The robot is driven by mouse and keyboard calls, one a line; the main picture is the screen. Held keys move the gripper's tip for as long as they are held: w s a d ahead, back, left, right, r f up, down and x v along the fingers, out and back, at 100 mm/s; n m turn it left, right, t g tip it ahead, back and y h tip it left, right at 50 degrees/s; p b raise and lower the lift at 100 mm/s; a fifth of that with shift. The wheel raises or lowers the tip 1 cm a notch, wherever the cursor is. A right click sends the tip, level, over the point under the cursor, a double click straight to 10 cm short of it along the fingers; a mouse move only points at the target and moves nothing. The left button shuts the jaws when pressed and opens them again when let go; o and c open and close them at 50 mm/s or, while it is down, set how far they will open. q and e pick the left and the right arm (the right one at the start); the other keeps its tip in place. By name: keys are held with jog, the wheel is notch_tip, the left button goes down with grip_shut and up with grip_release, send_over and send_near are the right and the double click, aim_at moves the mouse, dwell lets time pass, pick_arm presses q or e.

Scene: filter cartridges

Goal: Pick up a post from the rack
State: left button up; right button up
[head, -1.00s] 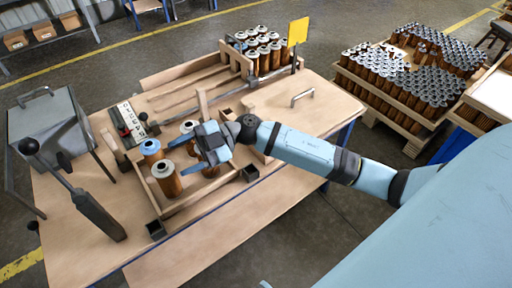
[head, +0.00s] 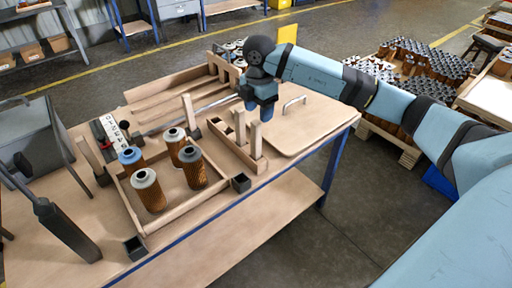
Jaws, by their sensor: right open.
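The wooden rack (head: 228,150) is a low, narrow block on the bench, right of the cartridge tray. Two pale upright posts, a nearer one (head: 256,140) and a farther one (head: 240,127), stand at its right part. My right gripper (head: 250,108) is open, pointing down just above and beside the posts. One blue finger shows near the farther post and another to its right. I cannot tell whether they touch a post. My left gripper is out of view.
Another upright wooden piece (head: 188,108) stands behind the tray. A board with a metal handle (head: 294,102) lies to the right. A yellow sign (head: 288,34) stands behind my arm.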

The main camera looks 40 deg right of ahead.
aim_at(256, 122)
jog(key=f, duration=0.8)
jog(key=shift+w+a, duration=0.15)
jog(key=shift+w, duration=0.25)
jog(key=shift+r, duration=0.1)
grip_shut()
jog(key=shift+r, duration=0.1)
